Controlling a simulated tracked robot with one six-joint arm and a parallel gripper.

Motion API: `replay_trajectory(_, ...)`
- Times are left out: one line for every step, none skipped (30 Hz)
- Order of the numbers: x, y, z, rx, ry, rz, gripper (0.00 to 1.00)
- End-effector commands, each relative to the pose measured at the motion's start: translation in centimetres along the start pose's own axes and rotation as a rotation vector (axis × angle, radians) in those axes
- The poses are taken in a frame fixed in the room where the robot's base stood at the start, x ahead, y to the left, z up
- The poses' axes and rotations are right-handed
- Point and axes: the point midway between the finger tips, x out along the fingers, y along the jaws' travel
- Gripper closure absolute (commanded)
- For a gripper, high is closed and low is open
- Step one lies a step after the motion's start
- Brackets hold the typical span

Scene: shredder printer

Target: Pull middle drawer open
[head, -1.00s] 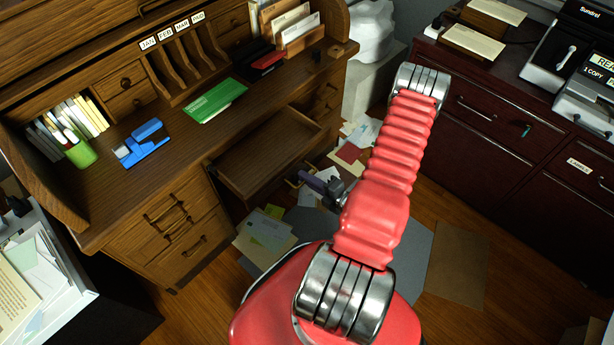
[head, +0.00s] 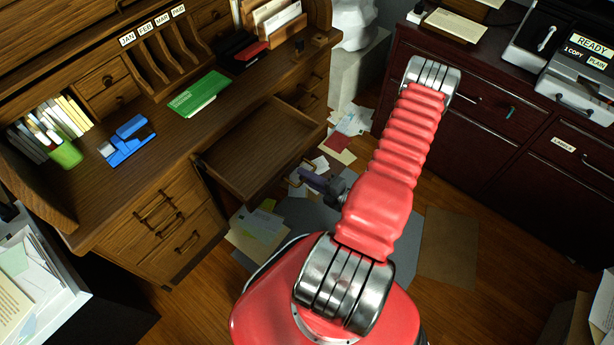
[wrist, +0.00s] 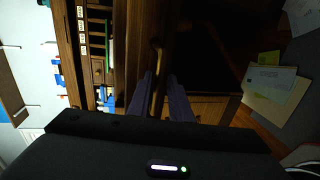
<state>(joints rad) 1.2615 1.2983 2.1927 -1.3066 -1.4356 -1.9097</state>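The middle drawer (head: 255,150) of the wooden desk stands pulled out below the desktop. It looks empty. Its front faces down and to the right, towards my arm. My gripper (head: 316,182), with purple fingers, is low at the drawer's front, partly behind my red arm in the head view. In the wrist view, the two fingers of my gripper (wrist: 162,92) lie on either side of the brass handle (wrist: 156,62). The handle is close to the left finger, and a gap shows towards the right finger. The drawer's dark inside fills the area beyond.
The desktop (head: 150,185) holds a blue stapler (head: 127,138), a green folder (head: 198,93) and books. Papers (head: 258,232) lie on the floor under the drawer. A dark red cabinet (head: 500,150) stands at right.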

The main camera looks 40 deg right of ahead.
Motion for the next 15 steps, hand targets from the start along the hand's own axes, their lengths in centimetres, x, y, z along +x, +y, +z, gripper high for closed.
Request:
replay_trajectory(0.00, 0.05, 0.02, -0.001, 0.000, 0.001, 0.78)
replay_trajectory(0.00, 0.06, 0.03, -0.001, 0.000, 0.002, 0.76)
replay_trajectory(0.00, 0.08, 0.04, -0.001, 0.000, 0.002, 0.73)
replay_trajectory(0.02, 0.10, 0.02, -0.001, 0.000, 0.002, 0.73)
replay_trajectory(0.03, 0.12, 0.02, -0.002, 0.001, 0.003, 0.73)
replay_trajectory(0.04, 0.13, 0.02, -0.002, 0.001, 0.003, 0.73)
replay_trajectory(0.04, 0.14, 0.02, -0.002, 0.001, 0.003, 0.73)
replay_trajectory(0.04, 0.15, 0.03, -0.002, 0.001, 0.004, 0.73)
replay_trajectory(0.04, 0.16, 0.03, -0.002, 0.001, 0.004, 0.73)
replay_trajectory(0.03, 0.17, 0.04, -0.002, 0.001, 0.004, 0.73)
replay_trajectory(0.00, 0.18, 0.04, -0.002, 0.001, 0.004, 0.73)
replay_trajectory(-0.05, 0.18, 0.05, -0.002, 0.000, 0.004, 0.73)
replay_trajectory(-0.12, 0.18, 0.06, -0.003, 0.000, 0.005, 0.73)
replay_trajectory(-0.20, 0.18, 0.07, -0.002, 0.000, 0.005, 0.73)
replay_trajectory(-0.35, 0.19, 0.07, -0.002, 0.000, 0.005, 0.73)
